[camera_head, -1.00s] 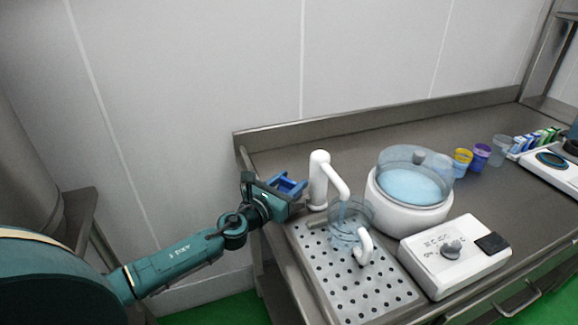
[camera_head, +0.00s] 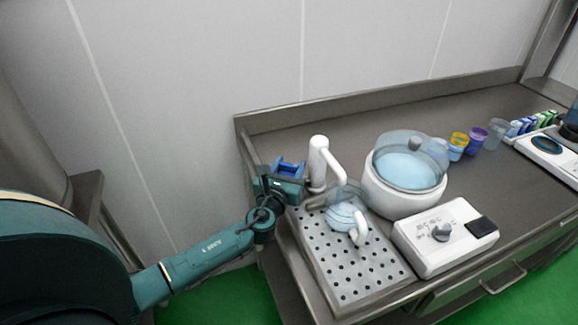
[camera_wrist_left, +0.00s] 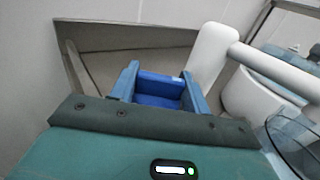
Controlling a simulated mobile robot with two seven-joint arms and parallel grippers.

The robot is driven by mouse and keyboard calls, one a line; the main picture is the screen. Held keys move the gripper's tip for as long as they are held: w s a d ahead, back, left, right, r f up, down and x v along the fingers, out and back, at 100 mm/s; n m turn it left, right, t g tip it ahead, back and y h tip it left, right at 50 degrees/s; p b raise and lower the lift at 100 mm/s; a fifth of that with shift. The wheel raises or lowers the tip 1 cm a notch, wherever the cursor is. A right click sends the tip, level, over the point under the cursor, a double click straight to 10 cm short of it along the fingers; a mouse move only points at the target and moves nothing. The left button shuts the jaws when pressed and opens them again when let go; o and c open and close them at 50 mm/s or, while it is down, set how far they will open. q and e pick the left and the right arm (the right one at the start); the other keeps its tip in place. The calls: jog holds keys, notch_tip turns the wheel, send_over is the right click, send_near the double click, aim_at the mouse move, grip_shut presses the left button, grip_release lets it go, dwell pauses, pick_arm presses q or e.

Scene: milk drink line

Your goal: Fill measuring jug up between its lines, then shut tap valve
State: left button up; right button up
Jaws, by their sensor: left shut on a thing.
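The white tap (camera_head: 318,163) stands at the back left of the counter, its spout reaching over the measuring jug. The clear measuring jug (camera_head: 343,216) with a white handle stands upright on the perforated drip tray (camera_head: 350,272) and holds pale blue liquid. Its lines are too small to read. My left gripper (camera_head: 289,168) is beside the tap on its left, its blue fingers closed on a blue piece, seemingly the tap valve handle (camera_wrist_left: 158,88); the fingers partly hide it. In the wrist view the tap is just right of the fingers. My right gripper is out of view.
A white round vat (camera_head: 405,190) with a clear lid stands right of the jug. A white control box (camera_head: 443,237) with a knob is in front of it. Several cups (camera_head: 477,138) and small cartons are at the far right. A raised rim (camera_head: 380,100) runs along the back.

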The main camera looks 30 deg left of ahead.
pick_arm(q)
jog(key=o, duration=1)
jog(key=s, duration=0.4)
jog(key=s+d, duration=0.1)
jog(key=s, duration=0.3)
jog(key=s+d+b, duration=0.1)
jog(key=s, duration=0.4)
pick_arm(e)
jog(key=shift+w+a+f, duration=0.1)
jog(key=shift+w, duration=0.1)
pick_arm(q)
jog(key=shift+d, duration=0.1)
